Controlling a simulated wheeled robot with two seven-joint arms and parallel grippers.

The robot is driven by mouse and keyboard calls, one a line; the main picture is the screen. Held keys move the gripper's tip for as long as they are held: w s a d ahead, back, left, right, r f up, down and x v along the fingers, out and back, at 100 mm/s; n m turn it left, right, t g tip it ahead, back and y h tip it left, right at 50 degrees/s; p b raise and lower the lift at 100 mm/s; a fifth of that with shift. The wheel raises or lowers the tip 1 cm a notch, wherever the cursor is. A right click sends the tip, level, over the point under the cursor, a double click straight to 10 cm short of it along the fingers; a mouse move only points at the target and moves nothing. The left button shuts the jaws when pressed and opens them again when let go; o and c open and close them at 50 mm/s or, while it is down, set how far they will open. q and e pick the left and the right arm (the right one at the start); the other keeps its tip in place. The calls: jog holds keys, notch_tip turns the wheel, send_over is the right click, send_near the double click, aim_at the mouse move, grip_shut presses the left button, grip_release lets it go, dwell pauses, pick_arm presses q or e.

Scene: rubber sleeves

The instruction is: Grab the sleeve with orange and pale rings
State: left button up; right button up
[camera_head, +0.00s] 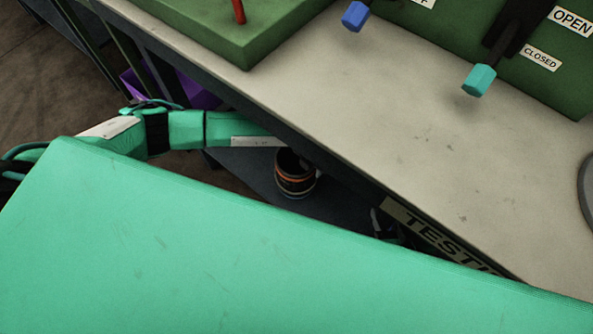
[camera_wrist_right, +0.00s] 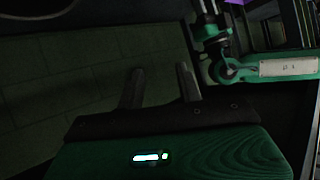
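The sleeve (camera_head: 295,178) is a short dark cylinder with orange and pale rings. It stands on the dark lower shelf under the worktop edge in the head view. My left arm reaches in from the left, and its end passes beneath the worktop edge just above the sleeve. The left gripper (camera_head: 308,163) is mostly hidden in shadow there, close to the sleeve's upper rim; its fingers and any contact cannot be made out. My right gripper (camera_wrist_right: 160,76) shows two fingers apart with nothing between them, above a dark tiled floor.
The pale worktop (camera_head: 400,130) overhangs the lower shelf (camera_head: 255,172). A green block (camera_head: 240,45) with a red peg and a green panel (camera_head: 545,85) with blue and teal knobs stand on top. A purple object (camera_head: 203,97) lies behind the left arm. My teal body hides the foreground.

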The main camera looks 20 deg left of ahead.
aim_at(312, 173)
pick_arm(q)
notch_tip(312, 173, down, 3)
jog(key=shift+s+r+b, duration=0.1)
jog(key=shift+b, duration=0.2)
jog(key=shift+f, duration=0.5)
grip_shut()
pick_arm(e)
jog(key=shift+a+r+t+y, duration=0.15)
jog(key=shift+a+t+y, duration=0.15)
jog(key=shift+a+t, duration=0.45)
pick_arm(q)
jog(key=shift+r, duration=0.1)
